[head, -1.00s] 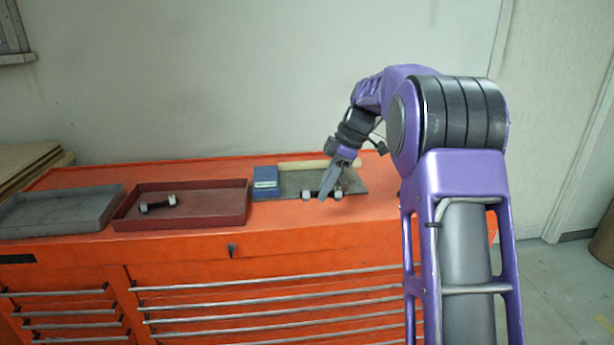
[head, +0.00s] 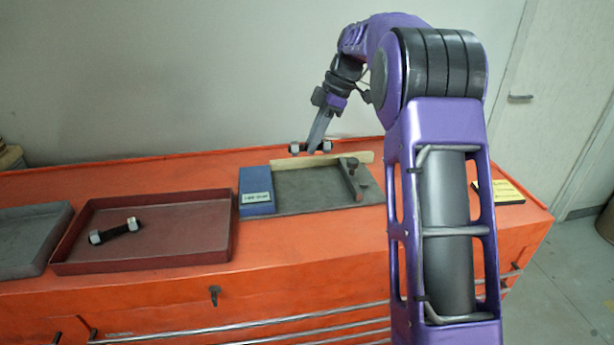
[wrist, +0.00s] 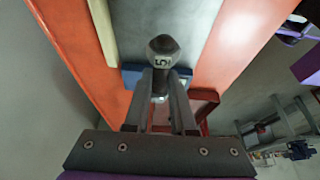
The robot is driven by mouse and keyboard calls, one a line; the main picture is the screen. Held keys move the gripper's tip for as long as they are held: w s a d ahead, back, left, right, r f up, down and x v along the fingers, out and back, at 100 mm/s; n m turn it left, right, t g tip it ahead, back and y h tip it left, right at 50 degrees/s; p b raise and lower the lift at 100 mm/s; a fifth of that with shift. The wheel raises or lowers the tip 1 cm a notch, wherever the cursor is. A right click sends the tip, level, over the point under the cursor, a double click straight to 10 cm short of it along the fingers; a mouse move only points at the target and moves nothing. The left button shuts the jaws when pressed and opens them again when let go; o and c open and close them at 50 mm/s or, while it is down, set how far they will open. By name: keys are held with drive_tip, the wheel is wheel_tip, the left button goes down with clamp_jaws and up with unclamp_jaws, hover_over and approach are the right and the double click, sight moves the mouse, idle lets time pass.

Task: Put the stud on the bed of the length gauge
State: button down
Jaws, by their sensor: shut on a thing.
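My gripper (head: 314,148) is shut on a dark stud with pale nuts on its ends (head: 297,148). The stud is held level in the air, above the back part of the length gauge in the head view. The gauge has a grey bed (head: 308,190), a blue block (head: 256,190) at its left and a dark upright stop (head: 351,180) at its right. The bed looks bare. In the wrist view, one nut end of the held stud (wrist: 163,58) shows a mark like "5" beyond my gripper (wrist: 160,88); the fingers hide the rest.
A red tray (head: 190,256) left of the gauge holds another dark stud with pale nuts (head: 116,231). A grey tray (head: 25,225) stands further left. A cream strip (head: 240,168) lies along the gauge's back. A yellow label (head: 505,191) lies at the orange cabinet's right.

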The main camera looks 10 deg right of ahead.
sight(307, 187)
wheel_tip(307, 187, down, 10)
drive_tip(key=shift+w+r+b, duration=0.1)
drive_tip(key=shift+b, duration=0.2)
drive_tip(key=c, duration=0.8)
unclamp_jaws()
drive_tip(key=shift+o, duration=0.2)
drive_tip(key=v, duration=1.2)
drive_tip(key=shift+p, duration=0.45)
